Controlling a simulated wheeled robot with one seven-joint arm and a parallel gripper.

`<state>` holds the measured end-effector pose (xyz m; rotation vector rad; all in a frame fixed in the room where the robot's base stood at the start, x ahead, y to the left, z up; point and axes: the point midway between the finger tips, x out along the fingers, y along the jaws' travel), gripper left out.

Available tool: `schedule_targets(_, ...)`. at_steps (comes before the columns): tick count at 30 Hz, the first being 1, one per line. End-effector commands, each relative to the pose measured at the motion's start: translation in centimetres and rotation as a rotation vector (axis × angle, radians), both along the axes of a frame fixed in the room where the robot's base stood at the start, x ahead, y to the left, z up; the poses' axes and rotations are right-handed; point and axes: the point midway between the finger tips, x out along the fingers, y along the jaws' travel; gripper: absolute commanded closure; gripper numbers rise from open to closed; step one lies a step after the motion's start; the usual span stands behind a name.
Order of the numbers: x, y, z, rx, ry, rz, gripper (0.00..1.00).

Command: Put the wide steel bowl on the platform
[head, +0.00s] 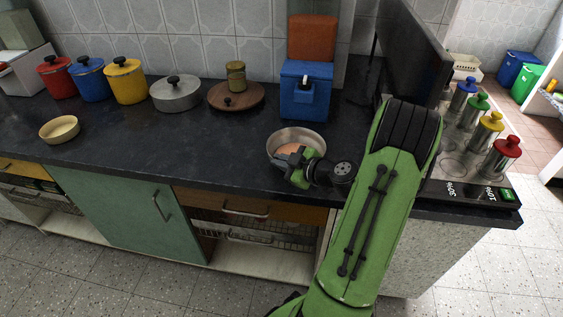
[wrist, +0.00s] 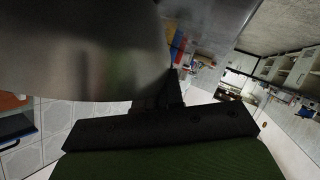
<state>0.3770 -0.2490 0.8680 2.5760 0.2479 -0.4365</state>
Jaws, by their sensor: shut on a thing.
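The wide steel bowl (head: 298,136) is near the counter's front edge, in the middle of the head view, with something orange-brown inside. My gripper (head: 291,160) is shut on its near rim. The bowl looks roughly upright; I cannot tell whether it touches the counter. In the wrist view the bowl's steel wall (wrist: 85,45) fills the upper left, against my dark gripper finger (wrist: 172,92). A flat platform (head: 453,172) with a dark front edge and percent markings is at the right, with several steel tumblers (head: 498,160) with coloured lids on it; I cannot tell whether it is the task's platform.
A blue box (head: 305,95) stands right behind the bowl. A wooden disc (head: 225,97), a lidded steel pot (head: 176,95) and coloured canisters (head: 125,82) line the back. A shallow cream bowl (head: 59,129) is at the left. The counter's front middle (head: 190,145) is clear. A dark upright panel (head: 412,50) stands at the right.

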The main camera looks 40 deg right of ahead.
Motion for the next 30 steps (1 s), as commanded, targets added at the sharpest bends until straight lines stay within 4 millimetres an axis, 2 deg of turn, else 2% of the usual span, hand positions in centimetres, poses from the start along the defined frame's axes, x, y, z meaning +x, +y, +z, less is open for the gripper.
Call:
schedule_targets(1,0.0,0.0,-0.2,-0.002,-0.002,0.001,1.00)
schedule_targets(2,0.0,0.0,-0.2,0.000,0.000,0.000,0.90)
schedule_targets(6,0.0,0.0,-0.1,0.000,0.000,0.000,0.69)
schedule_targets(17,-0.1,-0.1,0.3,0.001,0.001,-0.001,0.67)
schedule_targets(27,-8.3,-1.0,3.3,-0.001,0.001,-0.007,0.67)
schedule_targets(30,-10.0,-1.1,3.9,0.000,0.002,-0.006,0.67)
